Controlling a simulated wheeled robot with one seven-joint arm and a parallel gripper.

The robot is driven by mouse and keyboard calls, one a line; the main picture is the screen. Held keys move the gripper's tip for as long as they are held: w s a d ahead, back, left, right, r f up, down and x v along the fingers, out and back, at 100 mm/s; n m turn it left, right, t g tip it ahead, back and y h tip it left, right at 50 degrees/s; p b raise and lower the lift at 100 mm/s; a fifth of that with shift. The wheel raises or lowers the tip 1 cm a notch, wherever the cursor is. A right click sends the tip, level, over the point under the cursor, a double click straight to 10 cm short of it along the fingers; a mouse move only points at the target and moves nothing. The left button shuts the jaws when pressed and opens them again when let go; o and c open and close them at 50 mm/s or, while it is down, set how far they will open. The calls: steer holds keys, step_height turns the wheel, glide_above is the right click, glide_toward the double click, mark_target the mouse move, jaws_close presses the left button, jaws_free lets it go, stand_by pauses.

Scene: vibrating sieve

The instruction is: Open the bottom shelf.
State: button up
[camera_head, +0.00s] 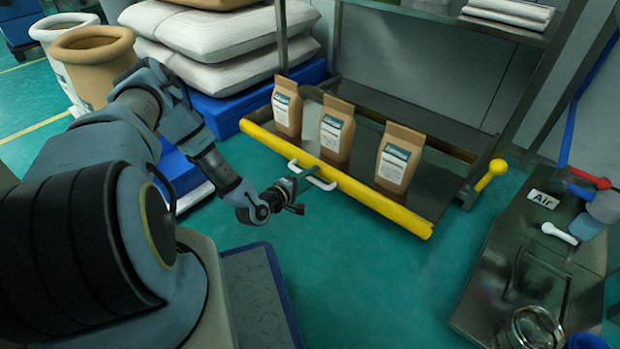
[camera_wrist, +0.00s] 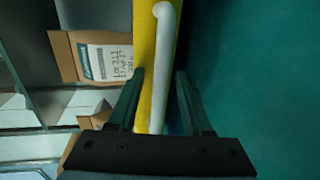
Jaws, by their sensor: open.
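The bottom shelf (camera_head: 437,181) is a dark metal tray with a yellow front bar (camera_head: 372,197). A white curved handle (camera_head: 312,177) is fixed on that bar. My gripper (camera_head: 301,187) is at the handle, coming from the left. In the wrist view the white handle (camera_wrist: 160,75) runs between the two open fingers of my gripper (camera_wrist: 165,85), with the yellow bar (camera_wrist: 144,45) just behind it. I cannot tell whether a finger touches the handle.
Three brown paper bags stand on the shelf: left (camera_head: 287,107), middle (camera_head: 337,131) and right (camera_head: 399,158). A yellow-knobbed lever (camera_head: 491,174) is at the shelf's right side. A dark machine (camera_head: 530,265) stands at the right. The green floor (camera_head: 360,270) before the shelf is clear.

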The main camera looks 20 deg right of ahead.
steer(key=p+v, duration=0.4)
steer(key=v, duration=0.7)
